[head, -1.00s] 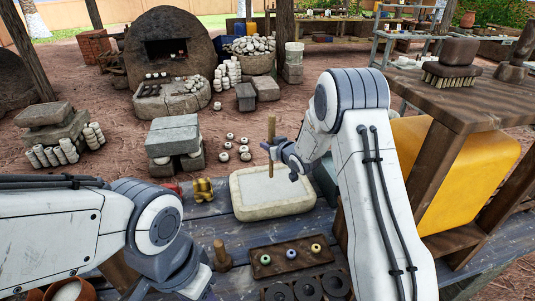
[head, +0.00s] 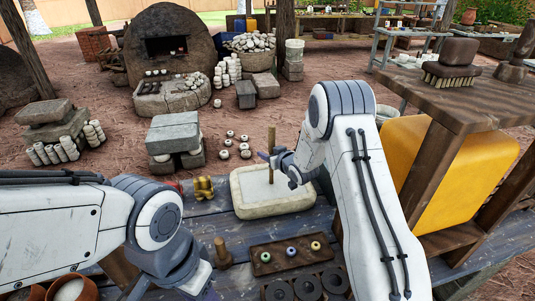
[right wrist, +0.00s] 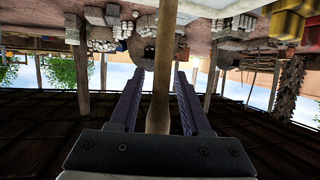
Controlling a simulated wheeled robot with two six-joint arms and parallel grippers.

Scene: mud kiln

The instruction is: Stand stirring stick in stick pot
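The stirring stick (head: 271,145) is a thin brown wooden rod, upright in the head view. My right gripper (head: 272,161) is shut on it, and the stick's lower end is over or in the pale trough (head: 239,208); I cannot tell if it touches. In the right wrist view the stick (right wrist: 161,70) runs between the two fingers (right wrist: 160,90). A terracotta pot (head: 88,289) with pale contents is cut off at the lower left; I cannot tell which vessel is the stick pot. My left gripper is not clearly visible; its arm is at the lower left.
A dark board (head: 265,245) with small coloured rings lies in front of the trough, near dark round pieces (head: 308,288). A wooden peg (head: 222,253) and yellow figure (head: 203,187) stand to the left. A wooden shelf (head: 455,110) rises at right.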

